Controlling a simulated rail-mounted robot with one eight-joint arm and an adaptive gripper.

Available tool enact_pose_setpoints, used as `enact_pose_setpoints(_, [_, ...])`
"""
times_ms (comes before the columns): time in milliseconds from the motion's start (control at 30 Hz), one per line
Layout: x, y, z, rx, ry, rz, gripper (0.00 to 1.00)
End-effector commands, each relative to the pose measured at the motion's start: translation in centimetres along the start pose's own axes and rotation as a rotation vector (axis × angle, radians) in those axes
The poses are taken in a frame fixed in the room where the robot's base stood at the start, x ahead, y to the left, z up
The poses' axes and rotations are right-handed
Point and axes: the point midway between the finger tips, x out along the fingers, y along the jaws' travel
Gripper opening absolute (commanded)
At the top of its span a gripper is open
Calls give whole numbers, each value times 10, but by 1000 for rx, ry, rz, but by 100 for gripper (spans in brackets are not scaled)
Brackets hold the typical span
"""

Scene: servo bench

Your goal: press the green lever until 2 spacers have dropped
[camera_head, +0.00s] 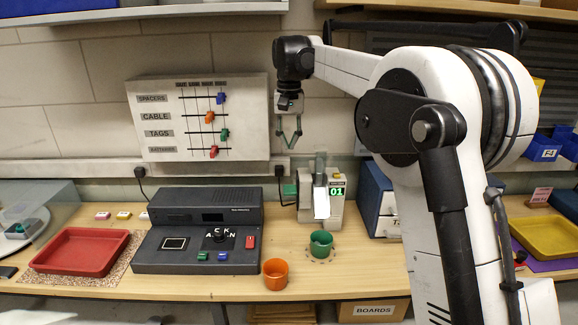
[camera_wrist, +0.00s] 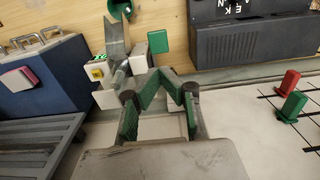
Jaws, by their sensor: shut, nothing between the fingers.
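The grey spacer dispenser (camera_head: 335,205) stands at the back of the bench, its green display (camera_head: 337,191) reading 01. The green lever (camera_head: 289,189) sticks out on its left side. A green cup (camera_head: 321,243) stands in front of the dispenser's chute; its contents are hidden. My gripper (camera_head: 291,145) is shut and empty, in the air above the lever and apart from it. In the wrist view my gripper (camera_wrist: 163,80) points towards the dispenser (camera_wrist: 110,97), and the green lever (camera_wrist: 158,41) shows as a flat green block beyond the fingertips.
A black console (camera_head: 200,240) stands left of the dispenser, with a red tray (camera_head: 80,250) further left. An orange cup (camera_head: 275,274) stands at the front edge. A blue box (camera_head: 378,205) is right of the dispenser. A white slider board (camera_head: 200,118) hangs behind.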

Motion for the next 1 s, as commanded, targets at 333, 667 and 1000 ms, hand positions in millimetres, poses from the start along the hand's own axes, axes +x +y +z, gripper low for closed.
enact_pose_setpoints(333, [56,0,0,0,0,0,0])
enact_pose_setpoints(667, [112,0,0,0,0,0,0])
enact_pose_setpoints(1000, [134,0,0,0,0,0,0])
